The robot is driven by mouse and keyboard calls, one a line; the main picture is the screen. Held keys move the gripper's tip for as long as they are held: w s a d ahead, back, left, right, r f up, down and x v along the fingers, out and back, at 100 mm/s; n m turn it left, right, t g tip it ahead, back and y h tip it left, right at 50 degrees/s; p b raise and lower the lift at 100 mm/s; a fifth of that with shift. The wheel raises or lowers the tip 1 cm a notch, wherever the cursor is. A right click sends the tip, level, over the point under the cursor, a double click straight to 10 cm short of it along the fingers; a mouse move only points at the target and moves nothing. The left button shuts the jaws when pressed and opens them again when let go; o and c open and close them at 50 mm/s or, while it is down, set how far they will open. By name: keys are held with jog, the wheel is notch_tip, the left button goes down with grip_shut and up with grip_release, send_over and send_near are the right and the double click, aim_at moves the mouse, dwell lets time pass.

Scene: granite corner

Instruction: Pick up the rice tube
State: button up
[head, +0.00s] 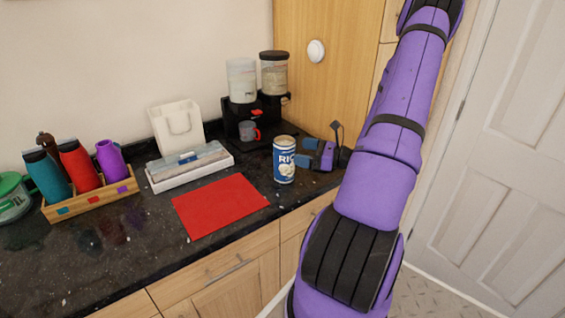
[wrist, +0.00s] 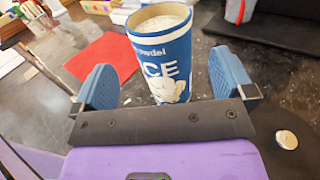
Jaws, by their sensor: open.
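The rice tube (head: 284,160) is a blue and white cylinder with a pale top, standing upright on the dark granite counter. In the wrist view the rice tube (wrist: 163,55) stands between the two blue finger pads of my gripper (wrist: 164,82). The pads are apart, with a visible gap on each side of the tube. The lowest part of the tube is hidden behind the gripper's dark bar in the wrist view.
A red mat (head: 220,206) lies left of the tube. A wooden tray (head: 88,202) holds bottles farther left. The counter's front edge is close.

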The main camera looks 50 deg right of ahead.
aim_at(284, 147)
jog(key=shift+x, duration=3.45)
jog(key=shift+d, duration=0.1)
jog(key=c, duration=1.5)
